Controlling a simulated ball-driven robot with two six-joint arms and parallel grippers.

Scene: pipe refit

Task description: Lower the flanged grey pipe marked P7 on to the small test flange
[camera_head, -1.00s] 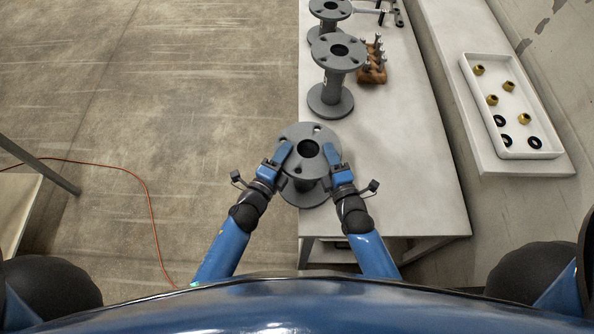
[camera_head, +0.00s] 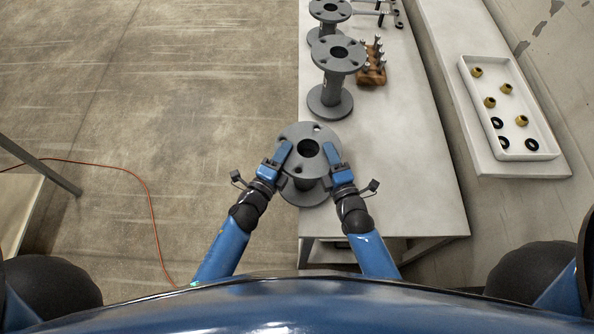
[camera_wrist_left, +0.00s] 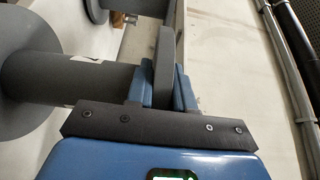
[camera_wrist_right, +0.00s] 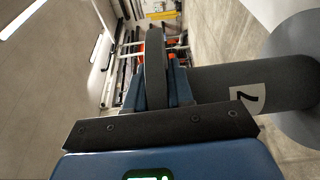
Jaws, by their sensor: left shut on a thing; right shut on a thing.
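The flanged grey pipe (camera_head: 308,132) is upright at the left edge of the table, with its lower flange partly hidden under its upper one. Part of a label reading 7 shows on its barrel (camera_wrist_right: 262,97) in the right wrist view. My left gripper (camera_head: 279,158) is shut on the left side of its upper flange rim, and the rim shows between the fingers in the left wrist view (camera_wrist_left: 164,62). My right gripper (camera_head: 336,160) is shut on the right side of the same rim. I cannot make out the small test flange; whether the pipe touches anything below is hidden.
Another flanged grey pipe (camera_head: 337,90) stands farther back on the table (camera_head: 410,150), with one more behind it (camera_head: 329,12). A brown block with several bolts (camera_head: 372,75) stands beside them. A white tray (camera_head: 532,157) with brass and black parts lies on the right ledge. An orange cable crosses the floor.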

